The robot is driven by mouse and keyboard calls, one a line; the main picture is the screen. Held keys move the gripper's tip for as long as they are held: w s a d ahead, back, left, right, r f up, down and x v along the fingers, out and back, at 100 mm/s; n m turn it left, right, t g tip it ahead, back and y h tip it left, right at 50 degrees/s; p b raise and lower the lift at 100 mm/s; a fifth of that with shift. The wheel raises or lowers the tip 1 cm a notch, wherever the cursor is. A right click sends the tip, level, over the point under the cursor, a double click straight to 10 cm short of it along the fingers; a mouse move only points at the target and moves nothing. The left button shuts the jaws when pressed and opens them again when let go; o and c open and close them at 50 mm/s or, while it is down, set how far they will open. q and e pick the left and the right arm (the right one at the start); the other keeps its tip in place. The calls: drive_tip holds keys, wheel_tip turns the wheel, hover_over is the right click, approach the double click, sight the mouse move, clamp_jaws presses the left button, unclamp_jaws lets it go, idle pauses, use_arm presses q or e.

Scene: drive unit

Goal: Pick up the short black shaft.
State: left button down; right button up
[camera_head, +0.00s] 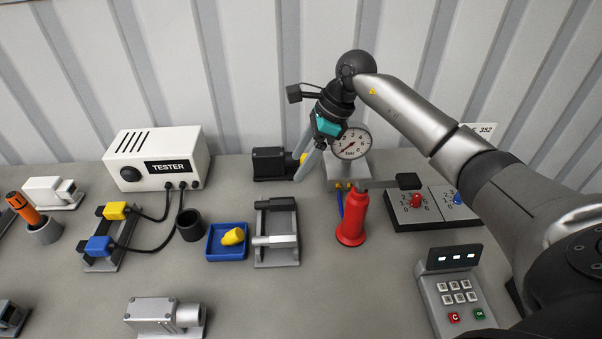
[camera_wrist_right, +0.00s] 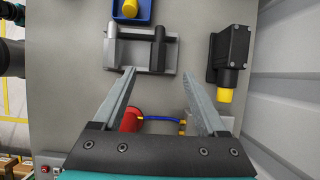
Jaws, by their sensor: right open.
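The short black shaft (camera_head: 283,203) lies across the back of a grey rack (camera_head: 277,256). A silver shaft (camera_head: 274,241) lies in front of it on the same rack. In the right wrist view the black shaft (camera_wrist_right: 158,48) is just beyond the fingertips, roughly midway between them. My right gripper (camera_head: 304,165) is open and empty, held above the table behind and to the right of the rack. It also shows in the right wrist view (camera_wrist_right: 158,74), with its fingers apart. My left gripper is not in view.
A black unit with a yellow end (camera_head: 270,164) stands behind the rack. A blue tray (camera_head: 212,255) with a yellow piece is left of it. A red bottle (camera_head: 351,234) and a dial gauge stand (camera_head: 350,170) are to the right. The table in front of the rack is clear.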

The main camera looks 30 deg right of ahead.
drive_tip(key=b, duration=0.4)
approach(287, 199)
drive_tip(key=x, duration=0.2)
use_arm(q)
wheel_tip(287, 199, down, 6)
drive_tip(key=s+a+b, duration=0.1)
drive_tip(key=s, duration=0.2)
use_arm(e)
drive_tip(key=b+x, duration=0.2)
drive_tip(key=x, duration=0.3)
drive_tip(key=shift+s+f, duration=0.1)
drive_tip(key=shift+f, duration=0.05)
drive_tip(key=b+x, duration=0.3)
drive_tip(key=x, duration=0.1)
drive_tip(key=shift+a+f, duration=0.15)
drive_tip(key=shift+f, duration=0.05)
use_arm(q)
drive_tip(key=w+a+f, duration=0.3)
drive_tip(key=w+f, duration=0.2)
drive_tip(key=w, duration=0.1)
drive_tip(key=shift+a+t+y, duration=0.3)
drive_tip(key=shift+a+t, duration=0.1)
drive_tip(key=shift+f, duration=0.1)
use_arm(e)
drive_tip(key=c, duration=0.8)
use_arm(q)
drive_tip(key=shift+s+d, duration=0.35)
use_arm(e)
clamp_jaws()
